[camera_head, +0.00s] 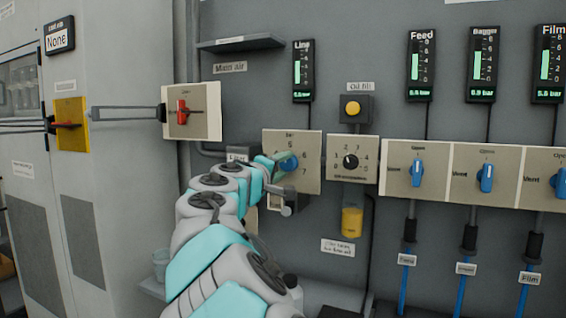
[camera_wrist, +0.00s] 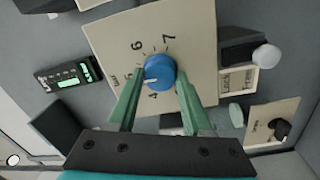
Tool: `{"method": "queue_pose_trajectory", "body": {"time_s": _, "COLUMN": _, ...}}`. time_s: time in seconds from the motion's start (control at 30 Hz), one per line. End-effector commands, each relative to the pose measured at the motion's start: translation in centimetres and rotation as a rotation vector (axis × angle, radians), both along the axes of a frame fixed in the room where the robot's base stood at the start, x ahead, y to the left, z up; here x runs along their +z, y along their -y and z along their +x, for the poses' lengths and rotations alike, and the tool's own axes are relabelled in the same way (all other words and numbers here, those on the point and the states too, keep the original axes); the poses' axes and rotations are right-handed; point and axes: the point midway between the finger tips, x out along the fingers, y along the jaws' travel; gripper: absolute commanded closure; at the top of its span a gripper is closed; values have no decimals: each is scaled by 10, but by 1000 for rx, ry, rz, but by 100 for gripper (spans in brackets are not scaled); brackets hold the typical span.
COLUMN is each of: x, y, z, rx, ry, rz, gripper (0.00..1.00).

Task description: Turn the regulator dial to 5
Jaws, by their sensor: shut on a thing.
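The blue regulator dial (camera_wrist: 162,69) sits on a beige plate (camera_wrist: 196,40) with printed numbers 4 to 7. In the wrist view its white pointer mark lies between 4 and 5, closer to 5. My gripper (camera_wrist: 159,82) has its green fingers on either side of the dial, shut on it. In the head view the dial (camera_head: 289,162) is partly hidden by my gripper (camera_head: 281,163), which reaches it from the left. The 5, 6 and 7 on the plate (camera_head: 313,143) show there.
The Line gauge (camera_head: 303,71) hangs above the plate; its reading is too small to tell. Right of the plate is a black knob (camera_head: 350,161) on its own panel, then blue valve handles (camera_head: 417,173). A red switch (camera_head: 182,112) is at the left.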

Motion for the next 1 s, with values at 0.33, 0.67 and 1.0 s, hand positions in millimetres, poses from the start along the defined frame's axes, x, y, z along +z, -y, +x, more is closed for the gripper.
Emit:
{"method": "queue_pose_trajectory", "body": {"time_s": 0.33, "x": -1, "y": -1, "z": 0, "rx": 2, "ry": -6, "rz": -15, "gripper": 100}}
{"method": "queue_pose_trajectory", "body": {"time_s": 0.67, "x": -1, "y": -1, "z": 0, "rx": 2, "ry": -5, "rz": -13, "gripper": 30}}
{"method": "queue_pose_trajectory", "body": {"time_s": 1.0, "x": 0, "y": -1, "z": -1, "rx": 1, "ry": -5, "rz": -13, "gripper": 20}}
